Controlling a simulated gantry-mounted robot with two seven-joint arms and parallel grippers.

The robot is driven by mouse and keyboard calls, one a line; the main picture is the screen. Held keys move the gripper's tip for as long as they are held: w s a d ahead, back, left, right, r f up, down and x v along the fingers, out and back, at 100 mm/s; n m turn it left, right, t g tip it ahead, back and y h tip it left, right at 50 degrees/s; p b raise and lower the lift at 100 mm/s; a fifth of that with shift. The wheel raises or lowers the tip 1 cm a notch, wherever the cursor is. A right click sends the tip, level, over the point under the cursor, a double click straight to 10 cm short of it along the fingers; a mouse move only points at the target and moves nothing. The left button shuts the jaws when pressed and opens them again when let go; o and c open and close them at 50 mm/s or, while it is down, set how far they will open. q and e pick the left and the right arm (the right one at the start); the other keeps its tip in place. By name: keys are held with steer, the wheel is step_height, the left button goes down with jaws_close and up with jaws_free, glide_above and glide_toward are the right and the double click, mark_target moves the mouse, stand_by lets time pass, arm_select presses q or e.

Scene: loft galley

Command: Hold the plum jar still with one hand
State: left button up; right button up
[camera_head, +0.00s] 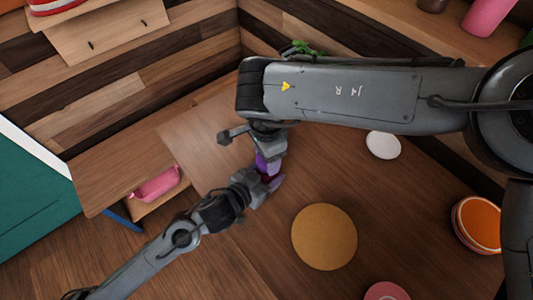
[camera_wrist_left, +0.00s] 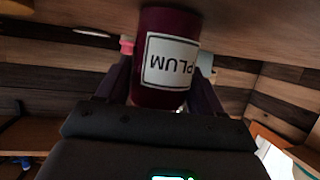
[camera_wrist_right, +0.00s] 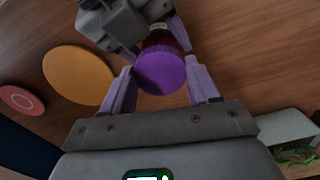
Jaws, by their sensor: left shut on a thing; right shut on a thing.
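The plum jar (camera_wrist_left: 168,92) is dark red with a white label reading PLUM, upside down in the left wrist view. My left gripper (camera_head: 268,184) is shut on the jar's body, with a finger on each side. The jar's purple lid (camera_wrist_right: 160,72) shows in the right wrist view, between the fingers of my right gripper (camera_wrist_right: 163,82), which is shut on it. The lid appears to be on top of the jar (camera_wrist_right: 163,40). In the head view the jar is mostly hidden by both grippers.
A round tan mat (camera_head: 324,237) lies on the wooden table right of my left gripper. A white disc (camera_head: 383,145), an orange round dish (camera_head: 478,224) and a pink round thing (camera_head: 386,291) lie further right. A pink container (camera_head: 157,184) sits on a lower shelf at left.

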mark_target(267, 175)
steer(key=shift+f, duration=0.1)
steer(key=shift+f, duration=0.8)
steer(key=shift+f, duration=0.6)
steer(key=m, duration=0.3)
stand_by(0.4)
steer(key=o, duration=1)
steer(key=shift+r, duration=0.15)
